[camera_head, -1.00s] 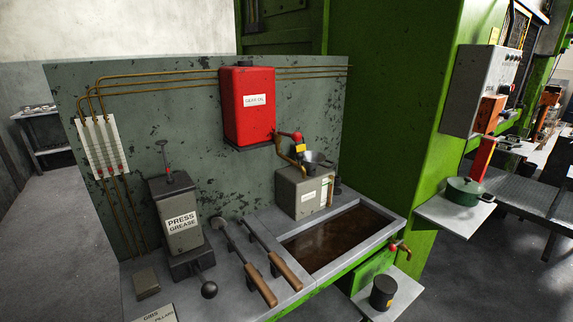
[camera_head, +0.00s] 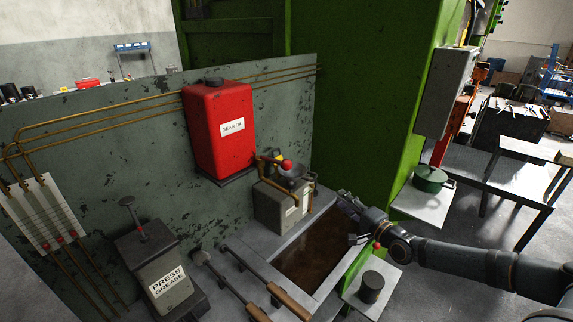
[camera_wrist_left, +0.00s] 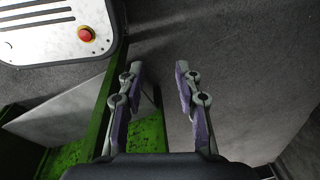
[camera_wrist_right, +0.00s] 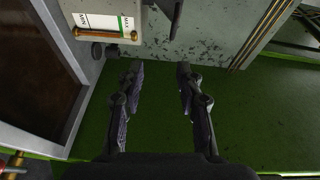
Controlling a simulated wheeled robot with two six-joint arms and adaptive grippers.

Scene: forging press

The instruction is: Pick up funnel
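The funnel (camera_head: 291,172) is dark grey and sits on top of a grey box (camera_head: 272,207) with labels, below the red gear oil tank (camera_head: 222,130). A brass spout with a red knob is close beside it and partly in front of it. My right gripper (camera_head: 346,201) is over the right edge of the dark tray, to the right of the box and apart from the funnel. In the right wrist view its fingers (camera_wrist_right: 160,78) are apart with nothing between them. My left gripper (camera_wrist_left: 158,72) is open and empty above the floor, outside the head view.
A tray of dark liquid (camera_head: 316,248) lies in the bench before the box. A green pot (camera_head: 430,179) is on a right shelf, and a dark can (camera_head: 371,287) is on a lower shelf.

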